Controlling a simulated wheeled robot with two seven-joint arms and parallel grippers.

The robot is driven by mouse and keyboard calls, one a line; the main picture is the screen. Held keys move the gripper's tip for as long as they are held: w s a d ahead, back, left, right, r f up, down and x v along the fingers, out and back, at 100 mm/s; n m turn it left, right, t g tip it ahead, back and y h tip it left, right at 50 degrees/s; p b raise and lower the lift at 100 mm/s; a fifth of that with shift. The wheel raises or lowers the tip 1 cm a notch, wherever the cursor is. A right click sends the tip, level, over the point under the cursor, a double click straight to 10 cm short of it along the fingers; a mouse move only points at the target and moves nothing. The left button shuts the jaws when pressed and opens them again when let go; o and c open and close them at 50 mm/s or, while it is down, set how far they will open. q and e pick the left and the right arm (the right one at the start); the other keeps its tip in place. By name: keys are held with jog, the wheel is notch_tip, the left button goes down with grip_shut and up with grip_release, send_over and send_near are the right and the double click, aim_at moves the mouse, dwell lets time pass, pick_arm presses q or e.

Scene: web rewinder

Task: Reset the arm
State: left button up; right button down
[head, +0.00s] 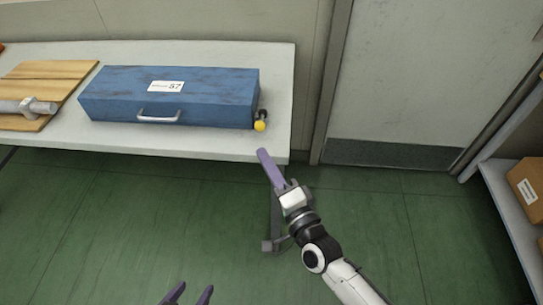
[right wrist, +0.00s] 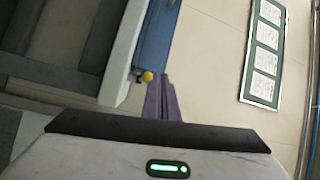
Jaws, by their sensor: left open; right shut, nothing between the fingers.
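My right arm reaches up from the lower right in the head view. Its purple gripper (head: 264,158) is shut and empty, in front of the right end of the table. In the right wrist view the shut fingers (right wrist: 164,92) show beside a yellow knob (right wrist: 148,76), and I cannot tell whether they touch it. In the head view the yellow knob (head: 260,126) sits at the right end of a blue case (head: 200,92), and the fingertips appear apart from it. My left gripper (head: 188,294) is open and empty at the bottom edge, with only its fingertips showing.
The blue case with a front handle lies on a white table (head: 230,143). A wooden board (head: 62,80) with a grey cylinder (head: 20,106) lies left of it. A shelf (head: 502,188) with a cardboard box (head: 527,190) stands at the right. The green floor between is clear.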

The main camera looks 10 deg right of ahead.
jog(key=s+d+f+n+g+h, duration=0.1)
jog(key=s+d+f+n+g, duration=0.25)
jog(key=s+n, duration=0.2)
jog(key=s+d+f+n+g+h, duration=0.1)
jog(key=s+d+f+n+g, duration=0.2)
jog(key=s+n+g, duration=0.25)
jog(key=s+d+n+g+h, duration=0.3)
jog(key=s+d+g+h, duration=0.2)
jog(key=s+d, duration=0.95)
jog(key=w+a+f+t+y, duration=0.2)
jog(key=a+f, duration=0.5)
jog(key=f, duration=0.6)
jog(key=w+t, duration=0.1)
jog(key=t, duration=0.1)
jog(key=shift+a+t, duration=0.15)
jog(key=shift+t, duration=0.25)
